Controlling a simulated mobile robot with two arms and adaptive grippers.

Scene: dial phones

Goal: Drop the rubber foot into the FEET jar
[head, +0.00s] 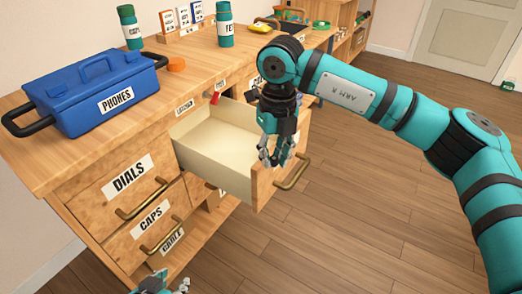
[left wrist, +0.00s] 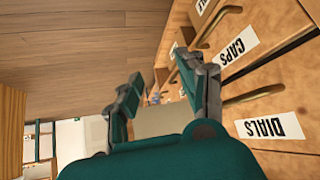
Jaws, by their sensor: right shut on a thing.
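The FEET jar (head: 225,30) is a teal cylinder upright on the cabinet top; its label reads only partly as "FE". My right gripper (head: 274,162) points down at the front of the open drawer (head: 215,140), in line with its front panel. My left gripper (head: 165,284) is low at the bottom edge, in front of the cabinet. In the left wrist view its fingers (left wrist: 160,85) stand apart and it looks empty.
A blue PHONES toolbox (head: 92,92) stands on the wooden cabinet top, with an orange disc (head: 176,65) beside it and another teal jar (head: 130,28) behind. The visible drawer floor looks bare. DIALS and CAPS drawers (head: 150,222) are shut.

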